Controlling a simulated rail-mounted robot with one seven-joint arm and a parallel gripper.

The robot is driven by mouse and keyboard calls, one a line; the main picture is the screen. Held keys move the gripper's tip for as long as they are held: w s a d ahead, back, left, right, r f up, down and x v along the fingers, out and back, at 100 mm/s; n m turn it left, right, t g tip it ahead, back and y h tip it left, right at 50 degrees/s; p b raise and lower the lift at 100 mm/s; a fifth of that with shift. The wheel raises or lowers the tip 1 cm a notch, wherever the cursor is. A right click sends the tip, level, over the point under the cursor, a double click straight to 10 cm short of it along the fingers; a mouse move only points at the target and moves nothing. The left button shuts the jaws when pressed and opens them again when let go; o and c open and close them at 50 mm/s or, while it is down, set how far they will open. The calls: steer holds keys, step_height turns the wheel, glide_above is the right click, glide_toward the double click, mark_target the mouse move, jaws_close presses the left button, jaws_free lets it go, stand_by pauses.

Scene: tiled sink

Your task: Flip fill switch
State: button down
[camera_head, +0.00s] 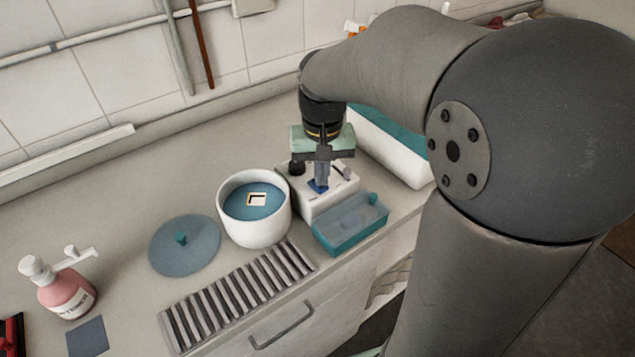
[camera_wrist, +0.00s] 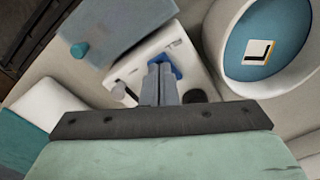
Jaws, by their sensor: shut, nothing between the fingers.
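A white box-shaped unit (camera_head: 323,204) stands on the counter under my gripper. In the wrist view its white top (camera_wrist: 187,50) carries a blue part (camera_wrist: 177,70), a grey lever-like piece (camera_wrist: 119,91) and a dark round knob (camera_wrist: 196,96). I cannot tell for certain which of these is the fill switch. My gripper (camera_head: 320,184) points down over the unit, and it also shows in the wrist view (camera_wrist: 160,68). Its fingers are together and empty, with the tips at or just above the blue part. The fingers hide some of that part; contact is unclear.
A white round tub (camera_head: 254,231) with a blue inside stands left of the unit. A teal lidded box (camera_head: 350,224) sits in front. A long white teal-topped box (camera_head: 392,146) stands behind.

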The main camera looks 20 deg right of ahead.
steer(key=shift+f+b, duration=0.45)
steer(key=shift+f, duration=0.25)
steer(key=shift+r, duration=0.1)
steer(key=shift+r+p, duration=2.85)
steer(key=shift+r, duration=0.65)
steer(key=shift+f, duration=0.1)
steer(key=s+f+n, duration=0.1)
steer(key=s+f, duration=0.1)
steer(key=s, duration=0.6)
steer(key=s+f+n, duration=0.1)
steer(key=s+f, duration=0.2)
steer(key=s, duration=0.5)
steer(key=shift+s+f+t, duration=0.15)
steer(key=shift+s+t, duration=0.05)
steer(key=shift+t, duration=0.1)
